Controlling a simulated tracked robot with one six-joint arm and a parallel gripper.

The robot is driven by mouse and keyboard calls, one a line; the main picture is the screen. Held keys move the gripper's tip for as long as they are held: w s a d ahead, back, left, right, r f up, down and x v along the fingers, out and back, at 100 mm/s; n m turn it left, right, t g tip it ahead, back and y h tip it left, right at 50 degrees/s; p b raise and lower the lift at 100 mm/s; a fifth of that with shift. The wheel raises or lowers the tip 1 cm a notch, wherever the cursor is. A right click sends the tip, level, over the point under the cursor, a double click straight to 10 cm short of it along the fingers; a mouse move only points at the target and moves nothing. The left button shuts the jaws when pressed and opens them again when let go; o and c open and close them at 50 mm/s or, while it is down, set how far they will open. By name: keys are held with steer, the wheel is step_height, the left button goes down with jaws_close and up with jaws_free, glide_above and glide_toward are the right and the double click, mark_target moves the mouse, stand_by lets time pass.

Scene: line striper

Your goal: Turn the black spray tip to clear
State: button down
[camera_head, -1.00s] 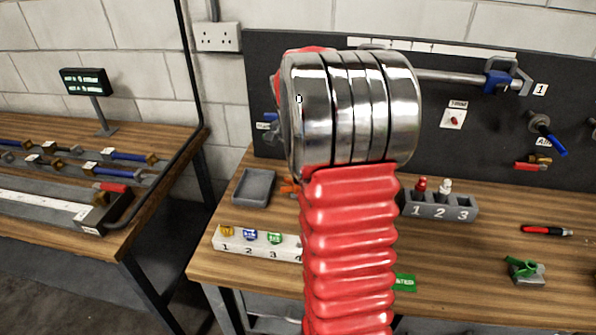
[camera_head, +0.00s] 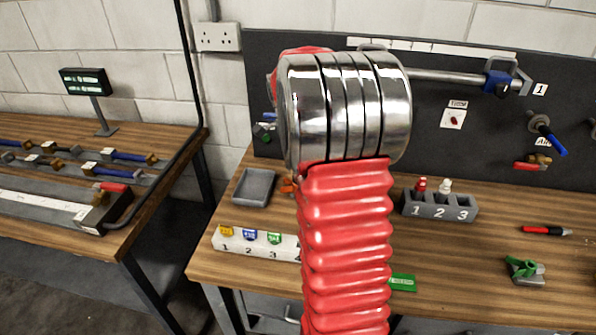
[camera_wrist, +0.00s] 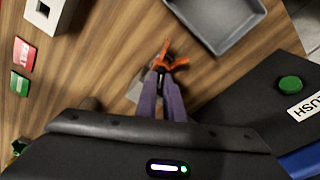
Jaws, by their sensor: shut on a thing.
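In the wrist view my gripper (camera_wrist: 160,75) has its two purple fingers close together, pinching a small dark piece that looks like the black spray tip (camera_wrist: 160,71). An orange forked part (camera_wrist: 166,57) sits just past the fingertips. It may be the guard around the tip. A grey block or base (camera_wrist: 138,88) shows partly behind the fingers. In the head view a bit of orange (camera_head: 287,186) shows beside my red-sleeved arm, which hides my gripper. I cannot make out which way the tip points.
A grey tray (camera_head: 254,187) lies next to the orange part. A numbered white rack (camera_head: 240,243) holds coloured tips, and a grey holder (camera_head: 437,206) stands right. A dark panel (camera_wrist: 240,100) with a green button (camera_wrist: 290,84) is close to my gripper's right in the wrist view.

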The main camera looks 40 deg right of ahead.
steer(key=m, duration=0.6)
steer(key=shift+s+f+m+g+y, duration=0.15)
steer(key=shift+m+g+y, duration=0.15)
steer(key=shift+g, duration=0.1)
steer(key=c, duration=1.8)
jaws_free()
steer(key=shift+o, duration=0.6)
steer(key=o, duration=0.4)
steer(key=shift+o, duration=0.3)
steer(key=shift+r, duration=0.2)
steer(key=shift+w+a+r, duration=0.1)
steer(key=shift+w+r, duration=0.05)
steer(key=shift+r, duration=1)
steer(key=shift+w+a+r, duration=0.1)
steer(key=shift+w+r, duration=0.05)
steer(key=shift+r, duration=0.95)
steer(key=shift+w+a+r, duration=0.1)
steer(key=shift+w+r, duration=0.05)
steer(key=shift+r, duration=1)
